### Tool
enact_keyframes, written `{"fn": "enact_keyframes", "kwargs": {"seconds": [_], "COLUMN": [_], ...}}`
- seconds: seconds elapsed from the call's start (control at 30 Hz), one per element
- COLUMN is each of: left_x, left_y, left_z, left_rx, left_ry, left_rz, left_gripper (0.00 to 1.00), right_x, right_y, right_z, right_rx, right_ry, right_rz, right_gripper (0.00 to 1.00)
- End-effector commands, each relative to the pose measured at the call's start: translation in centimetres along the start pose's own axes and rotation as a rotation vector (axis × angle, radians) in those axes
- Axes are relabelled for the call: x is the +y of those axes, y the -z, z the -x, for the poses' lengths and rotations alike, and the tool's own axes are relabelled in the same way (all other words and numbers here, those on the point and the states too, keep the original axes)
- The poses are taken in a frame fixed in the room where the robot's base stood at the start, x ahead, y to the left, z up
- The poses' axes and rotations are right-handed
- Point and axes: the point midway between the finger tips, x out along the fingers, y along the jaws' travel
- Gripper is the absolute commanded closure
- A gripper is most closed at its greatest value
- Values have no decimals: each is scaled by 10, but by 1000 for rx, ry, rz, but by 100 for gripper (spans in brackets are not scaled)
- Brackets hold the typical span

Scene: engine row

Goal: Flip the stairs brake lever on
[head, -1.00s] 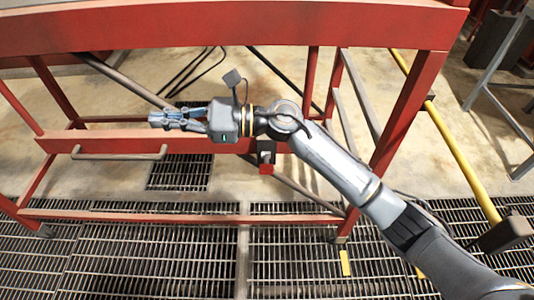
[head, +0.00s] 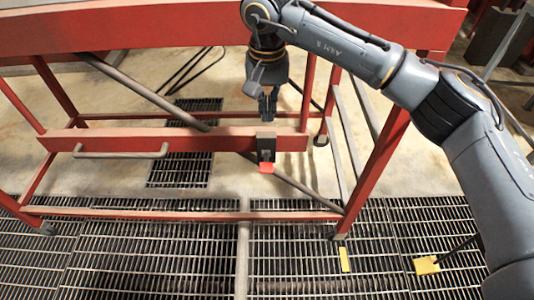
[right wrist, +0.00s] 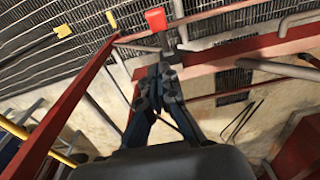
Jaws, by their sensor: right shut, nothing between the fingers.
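The brake lever (head: 266,167) is a small red tab at the lower end of a black bracket (head: 265,148) on the red crossbar of the stairs frame. In the right wrist view the red lever (right wrist: 155,18) shows near the top, past the fingertips. My right gripper (head: 268,116) points down just above and behind the bracket, with a gap to it. Its fingers (right wrist: 160,72) are shut and empty. I cannot tell the lever's exact angle. My left gripper is out of view.
A grey handle (head: 120,155) sits left on the crossbar. Diagonal bars run behind. A yellow pad (head: 426,265) lies low at right. The grating in front of the lever is clear.

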Motion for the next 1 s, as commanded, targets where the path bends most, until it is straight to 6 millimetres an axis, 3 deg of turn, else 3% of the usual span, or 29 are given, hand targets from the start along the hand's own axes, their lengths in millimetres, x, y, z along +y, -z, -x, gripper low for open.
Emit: {"fn": "enact_keyframes", "kwargs": {"seconds": [0.17,0.33,0.73,1.0], "left_x": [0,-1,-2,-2], "left_y": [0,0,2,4], "left_z": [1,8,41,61], "left_rx": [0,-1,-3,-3], "left_ry": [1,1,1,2], "left_rz": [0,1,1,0], "left_gripper": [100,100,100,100], "right_x": [0,-1,-2,-2], "right_y": [0,-1,-2,-20], "right_z": [-1,-15,-96,-126], "right_rx": [-2,-6,-8,-4], "right_ry": [3,4,4,5], "right_rz": [-1,-2,-2,-1], "right_gripper": [100,100,100,100]}}
